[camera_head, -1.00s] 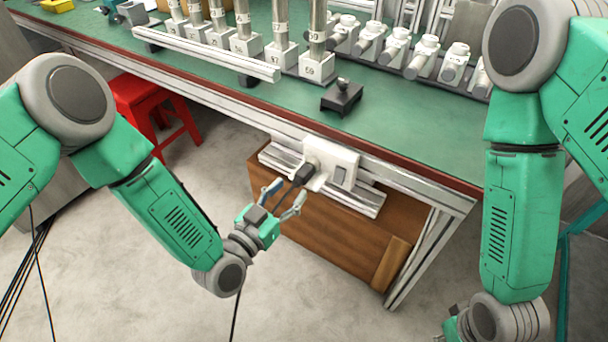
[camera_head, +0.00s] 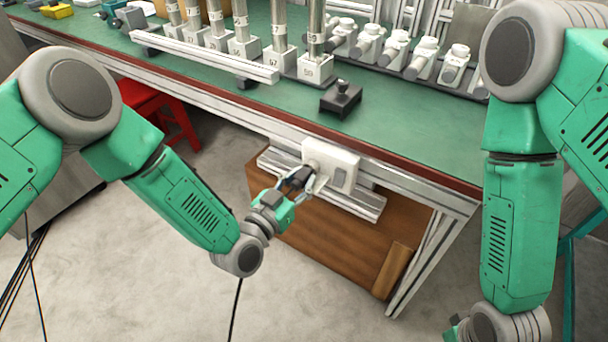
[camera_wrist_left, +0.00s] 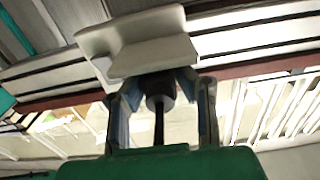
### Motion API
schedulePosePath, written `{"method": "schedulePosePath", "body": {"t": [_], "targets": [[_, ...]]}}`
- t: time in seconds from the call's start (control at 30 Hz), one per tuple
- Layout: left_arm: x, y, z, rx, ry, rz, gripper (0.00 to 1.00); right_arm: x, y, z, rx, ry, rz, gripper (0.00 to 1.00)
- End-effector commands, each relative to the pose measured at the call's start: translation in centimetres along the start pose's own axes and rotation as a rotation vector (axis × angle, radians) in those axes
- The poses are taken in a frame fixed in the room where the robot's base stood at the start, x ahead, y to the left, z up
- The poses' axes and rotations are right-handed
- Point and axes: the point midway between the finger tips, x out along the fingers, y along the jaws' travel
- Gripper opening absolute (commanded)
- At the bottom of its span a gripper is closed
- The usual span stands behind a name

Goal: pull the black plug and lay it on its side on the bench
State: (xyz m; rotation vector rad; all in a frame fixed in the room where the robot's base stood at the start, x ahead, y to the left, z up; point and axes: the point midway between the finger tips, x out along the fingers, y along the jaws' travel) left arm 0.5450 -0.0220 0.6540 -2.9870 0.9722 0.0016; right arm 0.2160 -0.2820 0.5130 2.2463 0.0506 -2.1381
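The black plug (camera_head: 301,175) sits in the white socket box (camera_head: 342,160) on the bench's front rail. My left gripper (camera_head: 297,189) is at the plug, its fingers on either side of it. In the left wrist view the plug (camera_wrist_left: 160,88) stands between the two open fingers (camera_wrist_left: 160,93), with its black cable (camera_wrist_left: 158,125) running back toward the palm. The fingers look close to the plug, with small gaps still showing. The socket box (camera_wrist_left: 150,52) is just beyond. My right gripper (camera_head: 455,328) is partly cut off at the bottom edge, its fingers unclear.
The green bench top (camera_head: 420,140) has clear room at its front right. A small black block with a knob (camera_head: 341,99) stands near the front edge. Numbered metal posts (camera_head: 240,35) and a long rail (camera_head: 205,58) stand behind. A brown wooden box (camera_head: 330,240) is below.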

Motion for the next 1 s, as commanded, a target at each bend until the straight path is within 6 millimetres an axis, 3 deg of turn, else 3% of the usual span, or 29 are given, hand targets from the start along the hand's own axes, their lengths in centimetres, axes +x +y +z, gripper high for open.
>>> {"method": "schedulePosePath", "body": {"t": [0.17, 1.0], "targets": [[-0.2, -0.1, 0.0, 0.000, 0.000, -0.001, 0.00, -0.2, 0.0, 0.0, 0.000, 0.000, 0.000, 0.00], [-5.3, -0.1, 0.0, 0.000, -0.002, -0.001, 0.00, -2.5, 0.0, -0.1, 0.000, 0.000, 0.000, 0.00]]}}
